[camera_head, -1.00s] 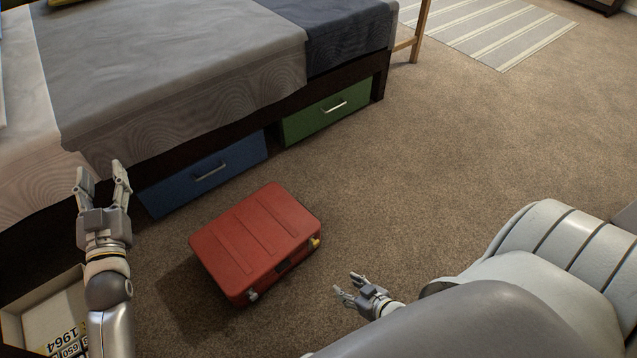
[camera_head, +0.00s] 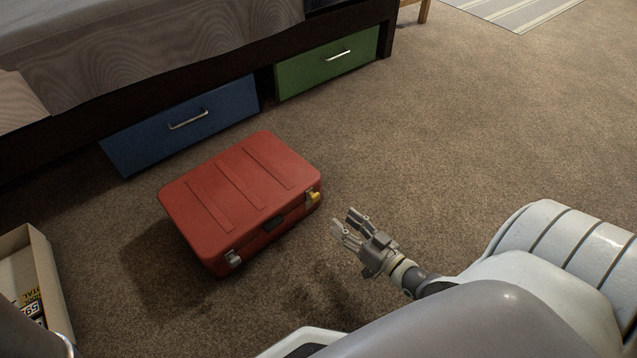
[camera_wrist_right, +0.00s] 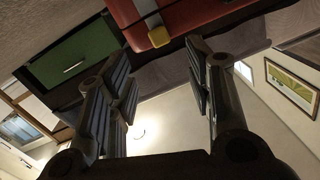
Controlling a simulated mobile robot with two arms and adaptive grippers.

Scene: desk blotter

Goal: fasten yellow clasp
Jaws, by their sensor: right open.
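A closed red suitcase (camera_head: 240,195) lies flat on the carpet. Its yellow clasp (camera_head: 313,196) is on the front side near the right corner; it also shows at the top of the right wrist view (camera_wrist_right: 158,36). A grey clasp (camera_head: 233,258) is near the left corner of the same side, with a dark handle (camera_head: 272,223) between them. My right gripper (camera_head: 346,225) is open and empty, to the right of the suitcase and a little below the yellow clasp, apart from it. In the right wrist view the clasp appears beyond the open fingers (camera_wrist_right: 158,95). My left gripper is out of view.
A bed with a blue drawer (camera_head: 185,122) and a green drawer (camera_head: 328,66) stands behind the suitcase. An open box (camera_head: 50,285) with printed items is at the lower left. Carpet (camera_head: 450,150) to the right is clear.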

